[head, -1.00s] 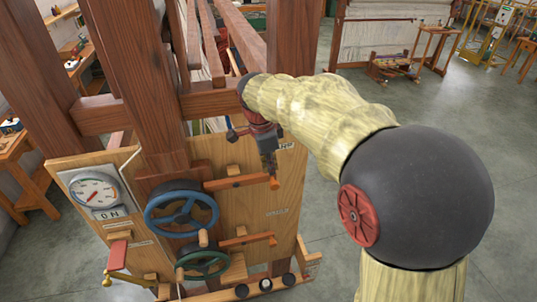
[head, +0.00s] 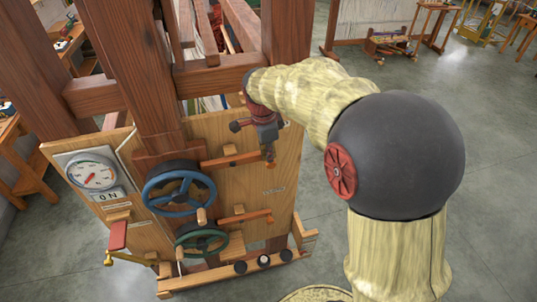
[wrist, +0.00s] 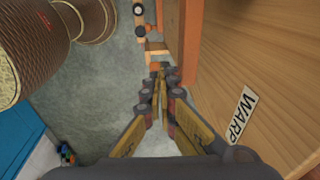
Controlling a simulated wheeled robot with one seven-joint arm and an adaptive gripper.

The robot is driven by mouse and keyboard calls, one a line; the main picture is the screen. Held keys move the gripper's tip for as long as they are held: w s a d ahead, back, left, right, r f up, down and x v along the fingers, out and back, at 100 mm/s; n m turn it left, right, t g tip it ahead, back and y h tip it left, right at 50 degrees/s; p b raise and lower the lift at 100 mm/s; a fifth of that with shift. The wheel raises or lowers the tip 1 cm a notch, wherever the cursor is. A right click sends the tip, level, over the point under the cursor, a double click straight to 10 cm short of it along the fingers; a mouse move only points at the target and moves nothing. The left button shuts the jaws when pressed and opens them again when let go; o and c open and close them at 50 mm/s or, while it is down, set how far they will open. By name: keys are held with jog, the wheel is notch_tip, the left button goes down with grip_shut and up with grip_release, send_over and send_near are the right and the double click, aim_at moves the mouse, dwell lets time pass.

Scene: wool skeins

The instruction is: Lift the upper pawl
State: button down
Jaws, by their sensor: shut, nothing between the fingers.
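The upper pawl (head: 230,160) is an orange-brown wooden bar with a small light block above it, on the wooden panel right of the blue handwheel (head: 179,188). It lies nearly level. My gripper (head: 268,152) is shut and empty at the pawl's right end, overlapping it in the head view; I cannot tell whether they touch. The lower pawl (head: 245,217), a similar bar, is beside the green handwheel (head: 202,243). In the wrist view my closed fingertips (wrist: 158,72) point along the panel (wrist: 262,70), with orange and light wooden parts just beyond them.
A low wooden ledge (head: 240,277) with dark knobs runs along the bottom. Loom posts (head: 285,45) rise behind. Open grey floor (head: 490,180) lies to the right.

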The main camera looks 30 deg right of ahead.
aim_at(272, 167)
jog(key=shift+d+f, duration=0.1)
jog(key=shift+f, duration=0.15)
jog(key=shift+s+d+f+t+y+b, duration=0.1)
jog(key=shift+d+f+t+y+b, duration=0.15)
jog(key=shift+f+y, duration=0.35)
jog(key=shift+s+d+f+t+y+b, duration=0.1)
jog(key=shift+f+y+b, duration=0.2)
jog(key=shift+f+y, duration=0.3)
jog(key=shift+a+f+b, duration=0.1)
jog(key=shift+f+b, duration=0.5)
jog(key=shift+f, duration=0.9)
jog(key=shift+f, duration=0.1)
jog(key=shift+r+p, duration=0.3)
jog(key=shift+r, duration=0.05)
jog(key=s+d+r, duration=0.1)
jog(key=d+r, duration=0.1)
jog(key=r, duration=0.4)
jog(key=s+d+r+p, duration=0.1)
jog(key=d+r, duration=0.1)
jog(key=r, duration=0.4)
jog(key=shift+s+r, duration=0.25)
jog(key=shift+r, duration=0.1)
